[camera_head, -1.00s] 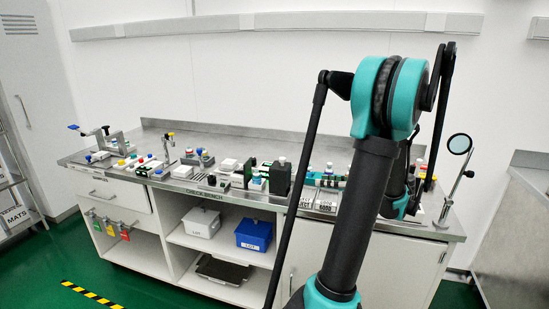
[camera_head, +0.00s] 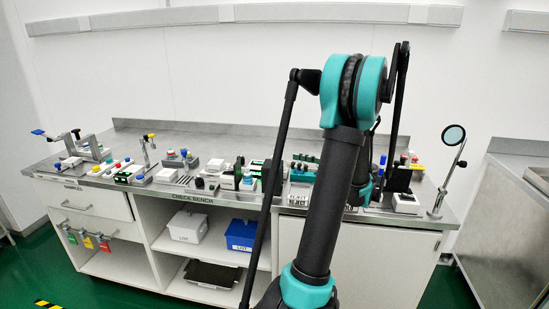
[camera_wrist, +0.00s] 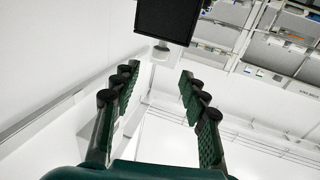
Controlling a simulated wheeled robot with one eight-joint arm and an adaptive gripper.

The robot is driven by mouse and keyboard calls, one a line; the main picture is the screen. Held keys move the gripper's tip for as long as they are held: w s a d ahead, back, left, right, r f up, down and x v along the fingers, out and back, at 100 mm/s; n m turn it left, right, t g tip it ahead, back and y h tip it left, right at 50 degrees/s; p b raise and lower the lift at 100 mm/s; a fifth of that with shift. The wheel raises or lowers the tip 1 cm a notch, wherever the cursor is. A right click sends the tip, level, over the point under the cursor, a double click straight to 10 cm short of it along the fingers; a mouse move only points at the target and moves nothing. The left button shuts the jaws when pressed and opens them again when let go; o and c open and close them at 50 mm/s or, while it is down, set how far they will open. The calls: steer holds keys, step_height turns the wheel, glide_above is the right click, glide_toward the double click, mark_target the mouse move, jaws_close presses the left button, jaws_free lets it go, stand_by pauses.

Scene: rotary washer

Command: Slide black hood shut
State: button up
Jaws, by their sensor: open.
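My gripper (camera_wrist: 160,105) is open and empty in the wrist view, its dark green padded fingers wide apart. In the head view it is hidden behind my own arm. A dark upright panel (camera_head: 398,179) stands near the right end of the bench, just right of my arm. I cannot tell for sure that it is the black hood, or whether it is open or shut. A black square panel (camera_wrist: 167,20) shows beyond the fingertips in the wrist view, apart from them; I cannot tell what it is.
The steel-topped check bench (camera_head: 225,135) carries several small fixtures in a row. A round magnifier on a stand (camera_head: 453,137) is at its right end. A white box (camera_head: 188,226) and a blue box (camera_head: 241,235) sit on the shelf below. The rear bench top is clear.

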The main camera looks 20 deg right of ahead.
mark_target(275, 156)
steer(key=x, duration=0.9)
jaws_close()
